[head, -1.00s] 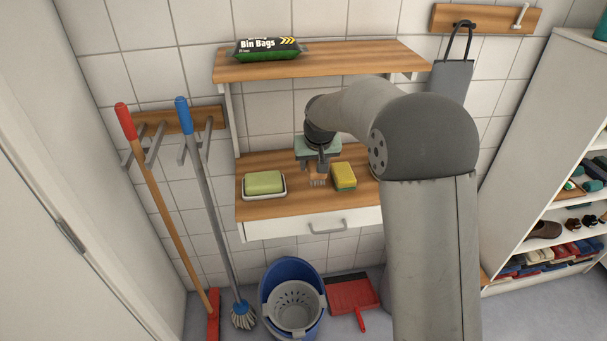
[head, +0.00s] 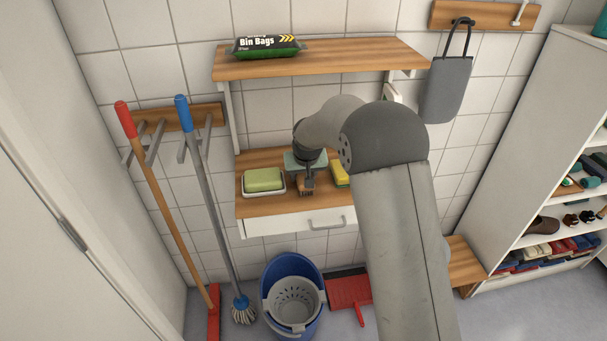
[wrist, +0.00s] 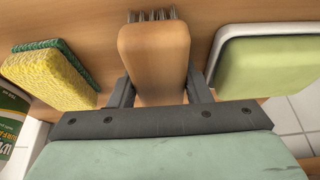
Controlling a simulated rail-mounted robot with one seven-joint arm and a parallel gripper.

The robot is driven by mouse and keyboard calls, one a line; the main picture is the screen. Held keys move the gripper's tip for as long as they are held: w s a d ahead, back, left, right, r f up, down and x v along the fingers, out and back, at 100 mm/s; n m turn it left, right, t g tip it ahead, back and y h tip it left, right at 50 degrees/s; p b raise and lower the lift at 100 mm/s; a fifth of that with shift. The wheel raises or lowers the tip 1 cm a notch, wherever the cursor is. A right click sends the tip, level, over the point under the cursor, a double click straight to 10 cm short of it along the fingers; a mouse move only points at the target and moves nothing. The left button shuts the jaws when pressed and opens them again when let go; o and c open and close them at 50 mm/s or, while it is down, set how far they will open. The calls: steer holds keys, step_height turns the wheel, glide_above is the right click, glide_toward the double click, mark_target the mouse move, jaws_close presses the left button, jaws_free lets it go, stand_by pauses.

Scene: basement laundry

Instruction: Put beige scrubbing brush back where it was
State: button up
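The beige scrubbing brush (wrist: 154,62) is between the two fingers of my gripper (wrist: 158,88) in the wrist view, with a finger against each side; its dark bristles point away from the camera. In the head view the brush (head: 307,187) hangs below my gripper (head: 305,172), over the lower wooden shelf (head: 262,209). I cannot tell if the bristles touch the wood. A green soap bar in a white dish (head: 264,181) is to its left, and a yellow-green sponge (head: 341,174) is to its right, partly hidden by my arm.
An upper shelf (head: 330,62) with bin bags (head: 266,46) is above. A drawer (head: 300,222) is under the lower shelf. A mop and broom hang at left. A blue bucket (head: 291,297) and red dustpan (head: 349,293) are on the floor. A bottle (wrist: 14,125) stands past the sponge.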

steer(key=o, duration=0.4)
steer(key=shift+c, duration=0.2)
steer(key=shift+r, duration=0.25)
steer(key=b+v, duration=0.1)
steer(key=v, duration=1)
steer(key=shift+s, duration=0.1)
steer(key=s+d+r+m+g, duration=0.1)
steer(key=s+d, duration=0.5)
steer(key=s, duration=0.2)
steer(key=s+d+r+g, duration=0.1)
steer(key=s+d, duration=0.4)
steer(key=s, duration=0.3)
steer(key=s+d+f+g, duration=0.1)
steer(key=s+d+f, duration=0.1)
steer(key=s, duration=0.8)
steer(key=s+d+f+m+g, duration=0.1)
steer(key=s+d+f, duration=0.2)
steer(key=s, duration=0.7)
steer(key=shift+s+d+h, duration=0.25)
steer(key=shift+d+h, duration=0.15)
steer(key=shift+d, duration=0.25)
